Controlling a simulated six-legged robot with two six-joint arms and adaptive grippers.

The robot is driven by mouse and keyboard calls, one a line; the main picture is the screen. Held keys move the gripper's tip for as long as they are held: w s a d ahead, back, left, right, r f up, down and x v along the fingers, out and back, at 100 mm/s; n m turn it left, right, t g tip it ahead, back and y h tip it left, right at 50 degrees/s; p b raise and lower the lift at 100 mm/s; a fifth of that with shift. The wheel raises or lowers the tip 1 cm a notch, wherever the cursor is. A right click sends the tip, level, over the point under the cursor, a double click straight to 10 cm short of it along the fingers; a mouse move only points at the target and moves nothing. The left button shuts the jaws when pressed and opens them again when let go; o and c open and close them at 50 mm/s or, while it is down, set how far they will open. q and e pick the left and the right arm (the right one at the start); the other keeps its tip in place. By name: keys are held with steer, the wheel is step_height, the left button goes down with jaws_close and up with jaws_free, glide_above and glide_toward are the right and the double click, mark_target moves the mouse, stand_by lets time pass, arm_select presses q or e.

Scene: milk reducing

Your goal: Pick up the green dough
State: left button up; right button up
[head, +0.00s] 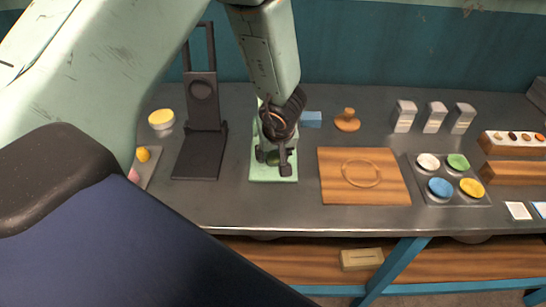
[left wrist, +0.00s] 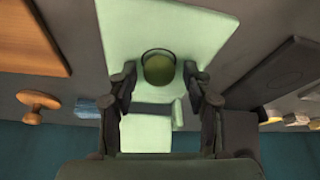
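A dark green round piece (left wrist: 158,70), which looks like the green dough, sits on a pale green stand (left wrist: 215,20) in the left wrist view. A dark curved rim shows around its upper side. My left gripper (head: 275,164) is above the stand in the head view, its fingers pointing down. In the left wrist view its two fingers are spread on either side of the green piece, with gaps visible. In the head view the fingers hide most of the piece. Another green round piece (head: 458,161) lies in a grey tray (head: 450,198) at the right. My right gripper is not in view.
A wooden board (head: 335,190) with a ring mark lies right of the stand. A dark hinged press (head: 200,155) stands to its left. A wooden knobbed stamp (head: 347,122) and a blue block (head: 311,119) are behind. The tray also holds white, blue and yellow rounds.

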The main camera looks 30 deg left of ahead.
mark_target(274, 155)
arm_select(q)
steer(key=shift+w+a+f, duration=0.1)
steer(key=c, duration=0.7)
steer(key=shift+c, duration=0.8)
steer(key=shift+r, duration=0.2)
step_height(274, 155, up, 18)
steer(key=p, duration=1)
steer(key=shift+f+p, duration=0.25)
steer(key=shift+p, duration=0.15)
